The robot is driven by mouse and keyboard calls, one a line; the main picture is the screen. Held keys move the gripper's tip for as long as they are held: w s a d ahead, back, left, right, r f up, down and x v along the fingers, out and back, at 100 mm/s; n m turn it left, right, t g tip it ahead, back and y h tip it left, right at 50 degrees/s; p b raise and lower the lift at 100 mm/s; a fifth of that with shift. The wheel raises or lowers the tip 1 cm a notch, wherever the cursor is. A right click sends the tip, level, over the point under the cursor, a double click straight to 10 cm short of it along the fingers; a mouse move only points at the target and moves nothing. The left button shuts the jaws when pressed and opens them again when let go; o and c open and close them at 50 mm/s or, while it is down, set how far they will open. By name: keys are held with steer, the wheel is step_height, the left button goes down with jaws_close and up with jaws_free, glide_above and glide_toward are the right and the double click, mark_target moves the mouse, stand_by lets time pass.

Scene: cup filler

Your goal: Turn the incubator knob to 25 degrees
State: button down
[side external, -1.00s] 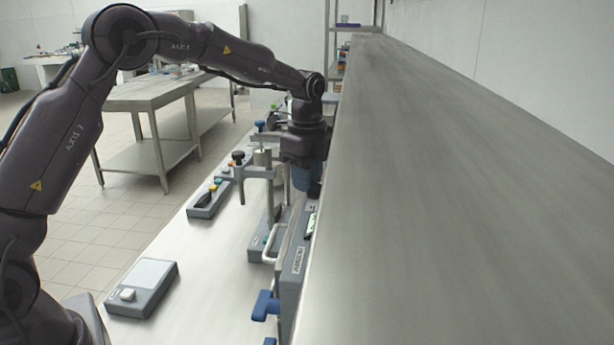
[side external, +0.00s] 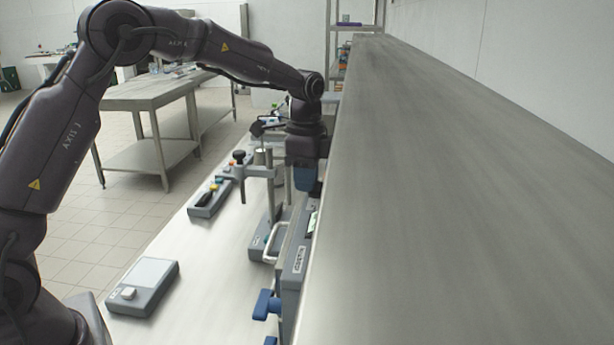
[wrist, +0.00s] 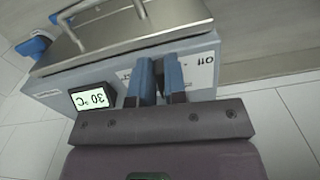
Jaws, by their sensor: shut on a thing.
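The incubator (side external: 292,285) is a grey box, seen edge-on along the bench in the side view. In the wrist view the incubator (wrist: 60,88) appears upside down, with a metal lid and handle above its front panel. Its display (wrist: 92,96) reads 30 °C, and an "Off" label shows at the right of the panel. My gripper (wrist: 160,75) has its two blue fingers against the panel between the display and that label, shut on the knob. The fingers mostly hide the knob and its pointer. In the side view my gripper (side external: 306,180) points down at the incubator's far end.
A grey device with a pale plate (side external: 142,287) stands at the bench's front left. A stand with a clamp (side external: 265,180) is close to the left of my gripper. A long steel shelf (side external: 460,200) runs along the right.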

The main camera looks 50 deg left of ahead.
steer(key=n, duration=0.3)
steer(key=shift+s+d+n, duration=0.25)
steer(key=shift+n, duration=0.05)
steer(key=shift+s+d+n, duration=0.1)
steer(key=shift+d+n, duration=0.05)
steer(key=shift+n, duration=0.7)
steer(key=shift+d+n, duration=0.1)
steer(key=shift+n, duration=0.75)
steer(key=c, duration=1.2)
jaws_free()
steer(key=shift+o, duration=0.2)
step_height(320, 180, up, 13)
